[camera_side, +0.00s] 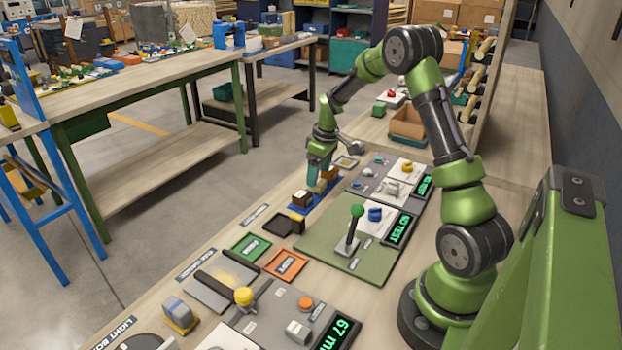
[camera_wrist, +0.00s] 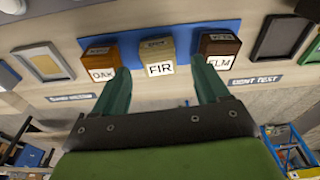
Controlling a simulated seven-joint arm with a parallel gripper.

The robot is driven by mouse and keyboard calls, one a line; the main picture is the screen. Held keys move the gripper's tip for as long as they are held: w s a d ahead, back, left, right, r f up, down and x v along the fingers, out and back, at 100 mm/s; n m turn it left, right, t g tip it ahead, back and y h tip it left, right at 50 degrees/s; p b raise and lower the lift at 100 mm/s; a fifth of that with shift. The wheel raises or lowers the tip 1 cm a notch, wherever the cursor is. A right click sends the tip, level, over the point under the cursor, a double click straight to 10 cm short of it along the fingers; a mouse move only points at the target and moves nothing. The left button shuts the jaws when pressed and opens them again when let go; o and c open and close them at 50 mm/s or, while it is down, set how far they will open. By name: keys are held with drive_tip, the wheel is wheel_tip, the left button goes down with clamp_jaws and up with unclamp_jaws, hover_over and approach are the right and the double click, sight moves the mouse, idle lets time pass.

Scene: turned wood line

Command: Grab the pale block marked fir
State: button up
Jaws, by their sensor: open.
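The pale block marked FIR (camera_wrist: 158,56) stands in the middle of a row of three in the wrist view, its label facing the camera. A brown block marked OAK (camera_wrist: 99,58) is to its left and a dark block marked ELM (camera_wrist: 219,50) to its right. All stand on a blue mat (camera_wrist: 187,33). My gripper (camera_wrist: 161,78) is open and empty, its teal fingers either side of FIR in the picture, not visibly touching it. In the side view my gripper (camera_side: 318,178) is low over the blue mat (camera_side: 323,201) and partly hides the blocks; the dark block (camera_side: 302,199) shows nearest the camera.
A dark tray (camera_side: 286,224) lies close in front of the mat. A green panel with a lever (camera_side: 356,225) stands to the right. Green (camera_side: 251,247) and orange (camera_side: 286,264) trays lie nearer the camera. The neighbouring blocks leave narrow gaps beside FIR.

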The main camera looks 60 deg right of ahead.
drive_tip(key=shift+w+f, duration=0.2)
drive_tip(key=shift+f, duration=1.05)
drive_tip(key=c, duration=1.1)
drive_tip(key=shift+r, duration=0.15)
